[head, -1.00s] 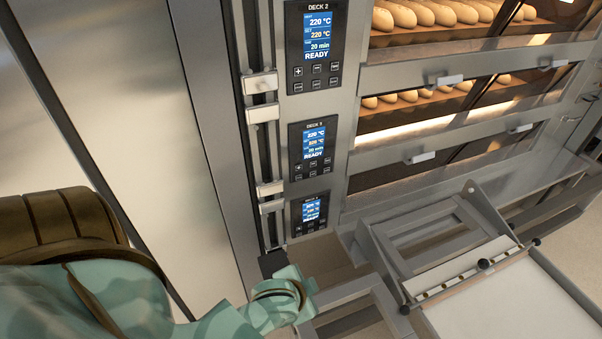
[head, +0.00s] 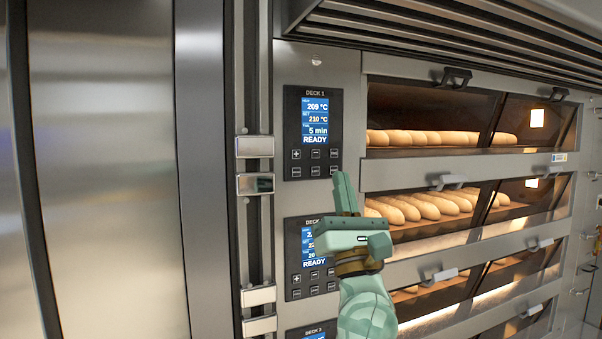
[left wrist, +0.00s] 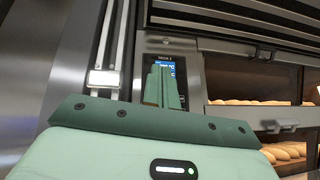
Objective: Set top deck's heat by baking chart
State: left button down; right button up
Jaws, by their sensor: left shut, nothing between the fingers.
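The Deck 1 control panel (head: 312,133) is on the oven front at upper left. Its blue screen (head: 315,118) reads 209 °C, 210 °C, 5 min and READY, with two rows of buttons (head: 315,163) below it. My left gripper (head: 343,184) is shut and empty, pointing up, just right of and below those buttons in the head view. In the left wrist view the shut fingers (left wrist: 163,84) cover much of the Deck 1 panel (left wrist: 181,73). I cannot tell whether they touch it. My right gripper is not in view. No baking chart is visible.
The Deck 2 panel (head: 304,255) is partly hidden by my left gripper. Several loaves (head: 430,138) lie behind glass in the top deck. Door handles (head: 455,77) and a slatted hood (head: 440,25) stick out at the right and above. A metal wall (head: 110,170) stands left.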

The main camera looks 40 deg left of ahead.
pick_arm(q)
jog(key=w+a+r+n+g+h, duration=0.2)
jog(key=n+g+h, duration=0.1)
jog(key=n, duration=0.8)
jog(key=w+a+r+n+g+h, duration=0.1)
jog(key=w+a+n+g+h, duration=0.1)
jog(key=n+g, duration=0.4)
jog(key=a+n+h, duration=0.1)
jog(key=n+h, duration=0.1)
jog(key=n, duration=0.3)
jog(key=shift+w+a+r+n, duration=0.15)
jog(key=shift+a+r+n, duration=0.2)
jog(key=shift+r+n, duration=0.05)
jog(key=shift+g, duration=0.3)
jog(key=p, duration=0.5)
send_near(296, 155)
jog(key=x, duration=0.6)
jog(key=shift+w+a+r, duration=0.1)
jog(key=shift+a, duration=0.15)
jog(key=shift+w+a, duration=0.1)
jog(key=shift+a, duration=0.05)
